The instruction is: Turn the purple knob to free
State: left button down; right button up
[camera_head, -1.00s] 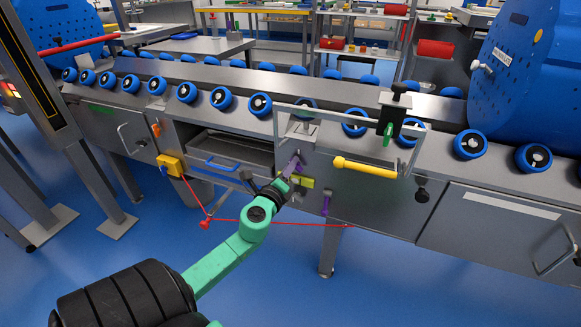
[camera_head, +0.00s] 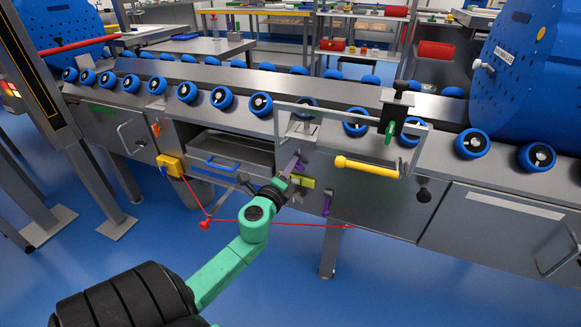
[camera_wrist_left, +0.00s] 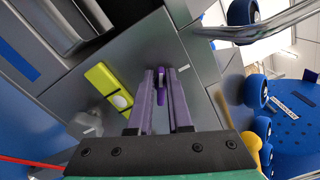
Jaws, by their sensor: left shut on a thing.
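The purple knob (camera_wrist_left: 161,85) shows in the left wrist view as a small upright purple piece between the tips of my left gripper (camera_wrist_left: 160,76), against a grey panel. In the head view, the knob (camera_head: 299,167) shows just beside the fingers of my left gripper (camera_head: 291,163), on the front of the conveyor cabinet. My left gripper is shut on the knob, and its fingers cover part of it. My right gripper is in neither view. Any marking for the free position cannot be made out.
A yellow-green block (camera_head: 305,182) sits close beside the knob. A second purple handle (camera_head: 326,205) hangs lower right. A yellow bar (camera_head: 366,167) and a grey frame (camera_head: 425,148) stick out to the right. A red cord (camera_head: 270,223) runs below; an open drawer (camera_head: 232,150) is left.

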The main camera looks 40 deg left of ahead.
pick_arm(q)
jog(key=shift+d+f+n, duration=0.15)
jog(key=shift+f+n, duration=0.15)
jog(key=shift+f, duration=0.1)
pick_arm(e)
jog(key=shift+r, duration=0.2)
pick_arm(q)
jog(key=shift+n, duration=0.5)
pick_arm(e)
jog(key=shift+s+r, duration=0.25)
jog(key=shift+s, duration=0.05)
pick_arm(q)
jog(key=shift+f+n+b, duration=0.1)
jog(key=shift+n+b, duration=0.2)
jog(key=shift+n, duration=0.7)
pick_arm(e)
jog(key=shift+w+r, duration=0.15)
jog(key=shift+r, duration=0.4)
pick_arm(q)
jog(key=shift+n, duration=0.8)
jog(key=c, duration=0.9)
grip_release()
jog(key=shift+o, duration=0.2)
